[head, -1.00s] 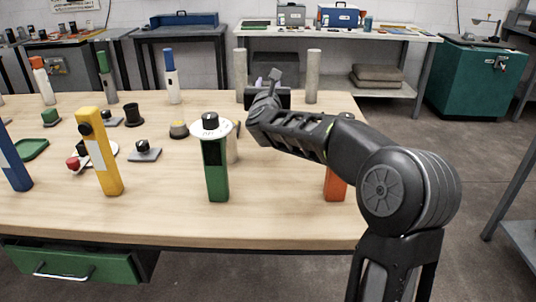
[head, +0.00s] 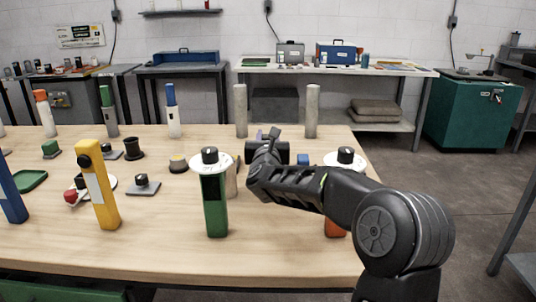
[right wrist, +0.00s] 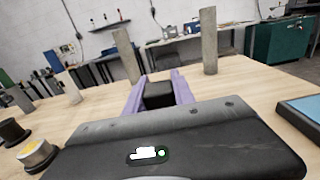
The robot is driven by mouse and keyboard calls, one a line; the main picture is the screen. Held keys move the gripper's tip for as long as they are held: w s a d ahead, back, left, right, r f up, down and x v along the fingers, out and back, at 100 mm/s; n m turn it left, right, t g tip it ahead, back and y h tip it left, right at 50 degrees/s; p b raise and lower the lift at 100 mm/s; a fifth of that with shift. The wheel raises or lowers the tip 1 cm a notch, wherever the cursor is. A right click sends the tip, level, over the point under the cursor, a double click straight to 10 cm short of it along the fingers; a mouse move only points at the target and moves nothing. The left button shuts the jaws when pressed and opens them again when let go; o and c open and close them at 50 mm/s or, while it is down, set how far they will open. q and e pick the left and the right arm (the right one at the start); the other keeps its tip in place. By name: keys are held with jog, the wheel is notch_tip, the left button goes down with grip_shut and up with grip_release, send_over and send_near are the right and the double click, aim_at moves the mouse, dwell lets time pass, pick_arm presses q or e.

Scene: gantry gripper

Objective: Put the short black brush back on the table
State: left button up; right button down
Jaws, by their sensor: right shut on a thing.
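My right gripper (head: 268,135) is over the table (head: 150,240), between and in front of two grey posts at the back. In the right wrist view its two purple fingers (right wrist: 158,92) are shut on a dark block, which looks like the short black brush (right wrist: 158,96). Only the near part of the brush shows there. My arm and the gripper body hide it in the head view. I cannot tell whether it touches the table. My left gripper is not in view.
Two grey posts (head: 241,111) (head: 312,111) stand at the back. A green post (head: 215,208) with a white disc stands left of my arm, and an orange one (head: 335,229) stands partly behind it. A yellow post (head: 104,200) and several small parts stand further left.

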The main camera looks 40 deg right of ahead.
jog(key=shift+f, duration=0.1)
jog(key=shift+f+b, duration=0.45)
jog(key=shift+f, duration=1.95)
jog(key=shift+f, duration=0.1)
jog(key=c, duration=1)
grip_release()
jog(key=shift+c, duration=0.2)
jog(key=v, duration=1.2)
jog(key=shift+b, duration=0.35)
